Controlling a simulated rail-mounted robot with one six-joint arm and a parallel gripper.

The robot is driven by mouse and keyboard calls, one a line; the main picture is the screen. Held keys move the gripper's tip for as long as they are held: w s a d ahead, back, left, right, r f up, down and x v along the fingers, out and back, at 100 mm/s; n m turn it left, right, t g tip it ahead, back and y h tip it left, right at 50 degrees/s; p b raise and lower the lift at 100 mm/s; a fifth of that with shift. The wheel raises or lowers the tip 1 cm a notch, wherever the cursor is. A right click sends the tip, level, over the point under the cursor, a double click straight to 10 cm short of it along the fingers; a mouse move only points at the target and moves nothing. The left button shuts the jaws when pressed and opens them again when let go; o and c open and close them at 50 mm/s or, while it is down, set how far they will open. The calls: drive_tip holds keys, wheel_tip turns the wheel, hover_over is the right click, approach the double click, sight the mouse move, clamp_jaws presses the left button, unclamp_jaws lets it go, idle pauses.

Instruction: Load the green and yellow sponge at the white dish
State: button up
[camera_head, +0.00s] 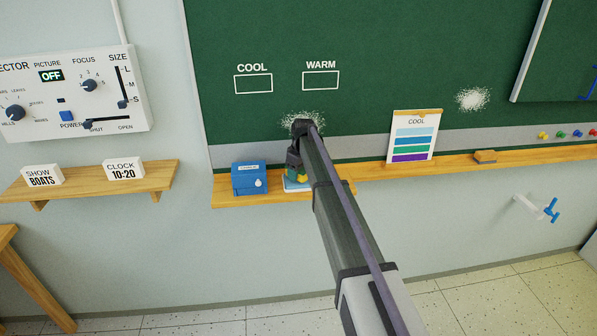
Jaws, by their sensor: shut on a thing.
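The green and yellow sponge (300,178) is at the end of my arm, over the ledge below the chalkboard. Only part of it shows past my gripper (296,171). My gripper is shut on the sponge. The white dish (289,187) is on the ledge directly under the sponge, mostly hidden by it and by my arm. I cannot tell whether the sponge touches the dish.
A blue box (249,178) stands on the wooden ledge (234,201) just left of the dish. A colour card (413,136) and a brown eraser (485,156) are to the right. A shelf (90,184) holds two signs at the left.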

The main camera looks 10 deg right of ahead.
drive_tip(key=shift+s+f+b, duration=0.1)
drive_tip(key=shift+f+b, duration=0.45)
drive_tip(key=shift+b, duration=0.05)
idle(1.4)
wheel_tip(320, 180, up, 7)
drive_tip(key=p, duration=0.7)
drive_tip(key=shift+r, duration=0.1)
